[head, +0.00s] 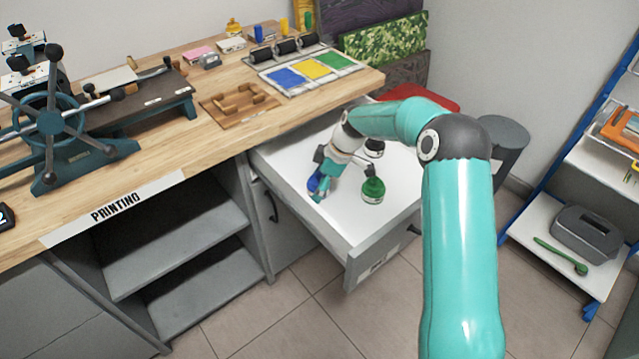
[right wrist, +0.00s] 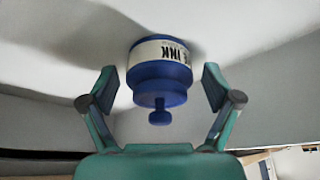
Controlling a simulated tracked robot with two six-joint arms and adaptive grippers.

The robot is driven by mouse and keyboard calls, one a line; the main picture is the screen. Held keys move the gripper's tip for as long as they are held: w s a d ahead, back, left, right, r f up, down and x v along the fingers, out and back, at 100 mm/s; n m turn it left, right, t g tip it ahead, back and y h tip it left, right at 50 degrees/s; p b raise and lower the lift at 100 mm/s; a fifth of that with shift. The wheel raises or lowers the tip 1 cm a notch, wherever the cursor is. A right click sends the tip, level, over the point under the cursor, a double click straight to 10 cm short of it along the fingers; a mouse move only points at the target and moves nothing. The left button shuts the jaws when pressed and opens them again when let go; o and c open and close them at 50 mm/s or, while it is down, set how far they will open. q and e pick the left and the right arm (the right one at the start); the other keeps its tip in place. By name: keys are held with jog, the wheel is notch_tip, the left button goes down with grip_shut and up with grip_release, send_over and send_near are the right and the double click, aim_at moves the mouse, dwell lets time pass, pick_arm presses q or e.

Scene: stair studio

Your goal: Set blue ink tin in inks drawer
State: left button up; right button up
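The blue ink tin (head: 314,184) is in the open drawer (head: 345,226), near its left side, partly hidden by my right gripper (head: 323,187). In the right wrist view the blue ink tin (right wrist: 160,68) has a white label reading INK and a knob, and appears to rest on the white drawer floor. My right gripper (right wrist: 158,82) has its fingers on either side of the tin, with a visible gap at each side. A green tin (head: 373,190) and a black-and-white tin (head: 374,148) also stand in the drawer. My left gripper is not in view.
The wooden bench (head: 215,140) runs above the drawer, with a press (head: 50,125), a wooden rack (head: 238,103) and a colour board (head: 305,72). A grey stool (head: 503,135) stands right of the drawer. Blue-framed shelves (head: 545,220) are at the right. The drawer's front area is clear.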

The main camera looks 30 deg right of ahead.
jog(key=v, duration=1.2)
jog(key=shift+p, duration=0.3)
